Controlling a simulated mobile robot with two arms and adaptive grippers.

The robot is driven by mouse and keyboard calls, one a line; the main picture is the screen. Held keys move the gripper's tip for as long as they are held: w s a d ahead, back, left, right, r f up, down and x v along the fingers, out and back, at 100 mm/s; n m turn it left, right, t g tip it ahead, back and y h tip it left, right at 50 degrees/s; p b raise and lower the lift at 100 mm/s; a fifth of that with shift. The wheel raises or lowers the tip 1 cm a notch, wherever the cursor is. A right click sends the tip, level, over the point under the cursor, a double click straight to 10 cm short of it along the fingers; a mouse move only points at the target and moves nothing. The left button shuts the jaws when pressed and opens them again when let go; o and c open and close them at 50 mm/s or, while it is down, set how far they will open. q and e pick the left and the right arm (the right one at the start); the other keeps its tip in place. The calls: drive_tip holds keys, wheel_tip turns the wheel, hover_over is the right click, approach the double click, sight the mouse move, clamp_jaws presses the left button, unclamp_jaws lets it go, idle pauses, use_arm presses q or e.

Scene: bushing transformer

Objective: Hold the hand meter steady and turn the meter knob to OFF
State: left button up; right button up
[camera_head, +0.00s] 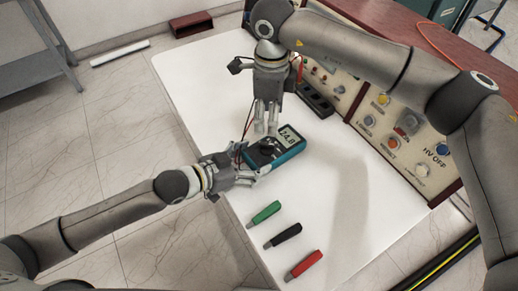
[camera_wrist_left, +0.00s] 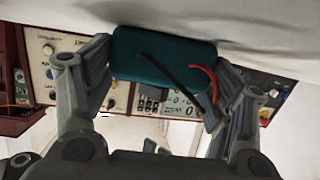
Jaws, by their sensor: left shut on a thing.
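The hand meter (camera_head: 290,150) is a teal box with a dark face on the white table, its display reading about 24.0. In the left wrist view its teal casing (camera_wrist_left: 150,62) sits between the fingers, with a black and a red lead in front. My left gripper (camera_head: 252,170) comes in from the left and is shut on the meter's near left end; it also shows in the left wrist view (camera_wrist_left: 160,95). My right gripper (camera_head: 265,127) points down from above at the meter's face, fingertips close to the knob area. The knob is mostly hidden, so contact and finger closure are unclear.
Green (camera_head: 264,213), black (camera_head: 283,235) and red (camera_head: 303,264) handled pieces lie on the white table (camera_head: 360,225) in front of the meter. A control panel (camera_head: 395,130) with knobs and buttons stands along the right. Thin leads run beside the meter. The table's right front is clear.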

sight(268, 144)
wheel_tip(268, 144, down, 10)
drive_tip(key=m, duration=1.7)
drive_tip(key=shift+r, duration=0.1)
drive_tip(key=c, duration=1)
